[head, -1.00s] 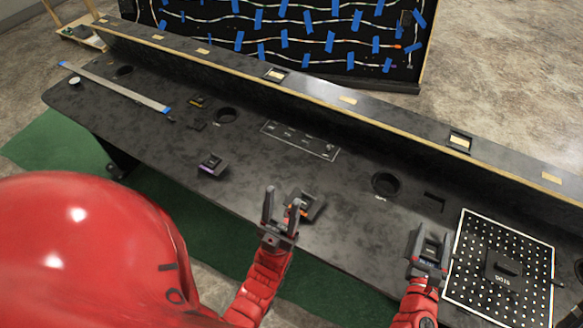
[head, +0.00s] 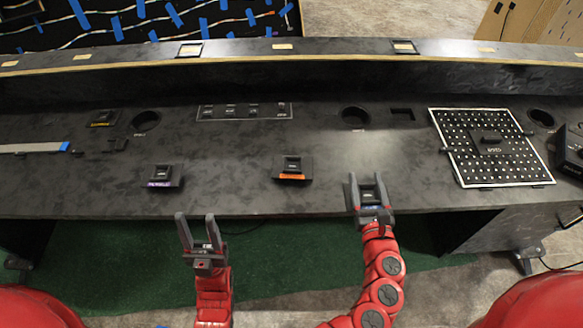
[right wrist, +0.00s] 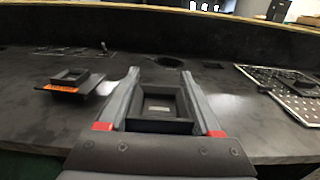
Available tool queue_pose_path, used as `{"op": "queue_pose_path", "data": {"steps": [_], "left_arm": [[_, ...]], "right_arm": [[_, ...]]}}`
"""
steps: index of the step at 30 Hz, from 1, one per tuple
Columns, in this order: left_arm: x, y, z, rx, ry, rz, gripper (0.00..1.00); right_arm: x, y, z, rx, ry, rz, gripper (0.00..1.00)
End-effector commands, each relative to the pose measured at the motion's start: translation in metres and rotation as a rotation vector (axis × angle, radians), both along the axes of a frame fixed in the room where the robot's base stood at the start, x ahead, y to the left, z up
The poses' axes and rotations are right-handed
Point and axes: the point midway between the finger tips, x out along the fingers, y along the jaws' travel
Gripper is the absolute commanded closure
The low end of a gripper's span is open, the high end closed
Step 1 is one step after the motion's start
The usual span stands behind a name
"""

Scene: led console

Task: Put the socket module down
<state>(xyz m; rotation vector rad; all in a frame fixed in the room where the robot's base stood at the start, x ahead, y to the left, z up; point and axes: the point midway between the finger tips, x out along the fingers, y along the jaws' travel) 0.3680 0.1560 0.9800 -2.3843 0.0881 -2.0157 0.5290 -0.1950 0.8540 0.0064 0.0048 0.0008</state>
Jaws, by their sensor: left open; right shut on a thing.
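The socket module (head: 369,194), a small black block with a raised square frame, is between the fingers of my right gripper (head: 368,184). The gripper is shut on it at the table's front edge; whether it touches the table I cannot tell. In the right wrist view the held module (right wrist: 160,108) sits level between both fingers. My left gripper (head: 197,228) is open and empty, in front of the table edge. A similar module with an orange label (head: 292,169) lies left of the held one. Another with a purple label (head: 162,176) lies further left.
The black table (head: 225,165) has bare room around the modules. A white-dotted board (head: 455,165) lies to the right, with a black box (head: 572,150) beyond it. Round holes (head: 355,117) and a labelled panel (head: 243,111) are further back, before a raised ledge (head: 340,75).

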Motion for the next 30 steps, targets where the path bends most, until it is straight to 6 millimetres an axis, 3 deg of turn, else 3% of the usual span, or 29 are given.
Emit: {"op": "queue_pose_path", "data": {"steps": [5, 12, 18, 24, 30], "left_arm": [[0.0, 0.0, -0.002, 0.0, 0.0, 0.0, 0.5], [0.0, 0.0, -0.004, 0.0, 0.0, 0.0, 0.5], [0.0, 0.0, -0.003, 0.0, 0.0, 0.0, 0.5], [0.0, 0.0, -0.005, 0.0, 0.0, 0.0, 0.5], [0.0, 0.0, -0.014, 0.0, 0.0, 0.0, 0.5]], "right_arm": [[0.035, 0.011, -0.002, 0.005, -0.005, 0.001, 1.0], [0.099, 0.035, -0.008, -0.002, -0.003, 0.004, 1.0], [0.137, 0.048, -0.01, -0.002, -0.005, 0.003, 1.0], [0.149, 0.052, -0.017, -0.001, 0.0, 0.001, 1.0], [0.149, 0.053, -0.042, -0.002, 0.0, 0.004, 1.0]]}}
